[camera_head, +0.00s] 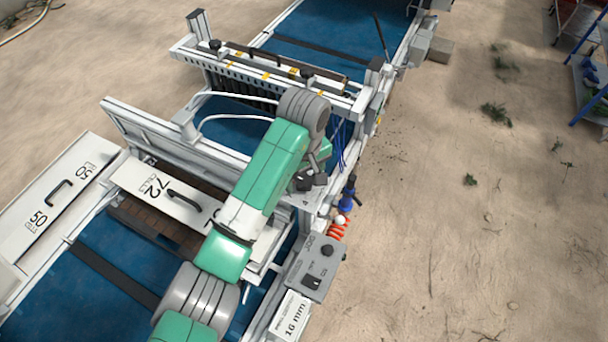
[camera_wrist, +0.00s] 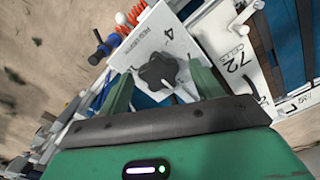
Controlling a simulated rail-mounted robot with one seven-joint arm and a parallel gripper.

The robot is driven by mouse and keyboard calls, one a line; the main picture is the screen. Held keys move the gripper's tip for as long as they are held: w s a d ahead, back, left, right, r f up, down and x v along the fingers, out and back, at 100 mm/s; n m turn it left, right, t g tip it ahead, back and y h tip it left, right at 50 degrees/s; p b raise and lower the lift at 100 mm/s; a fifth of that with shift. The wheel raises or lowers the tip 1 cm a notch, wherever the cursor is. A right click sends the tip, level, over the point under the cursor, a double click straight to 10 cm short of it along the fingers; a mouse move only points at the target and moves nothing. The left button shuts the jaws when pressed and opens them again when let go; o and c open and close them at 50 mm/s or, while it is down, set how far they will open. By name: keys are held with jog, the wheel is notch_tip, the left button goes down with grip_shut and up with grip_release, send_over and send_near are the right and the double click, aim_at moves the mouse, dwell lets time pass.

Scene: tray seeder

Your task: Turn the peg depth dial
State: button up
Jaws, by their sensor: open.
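The peg depth dial (camera_wrist: 158,70) is a black lobed knob on a light panel (camera_wrist: 184,32) lettered "PEG DEPTH", with the number 4 beside it in the wrist view. My gripper (camera_wrist: 160,76) is open, with one green finger to each side of the dial. Both fingers look apart from the knob; how far their tips reach down beside it I cannot tell. In the head view the panel (camera_head: 311,202) shows a 4 beside dark parts just below my wrist. My arm hides much of this area there, and the fingers are not clear.
A white "72" plate (camera_head: 160,190) with a black handle lies left of my arm. Blue and orange fittings (camera_head: 340,222) sit close by. Open sandy ground lies to the right.

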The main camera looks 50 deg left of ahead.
jog(key=c, duration=1)
jog(key=shift+r, duration=0.1)
jog(key=shift+p, duration=0.3)
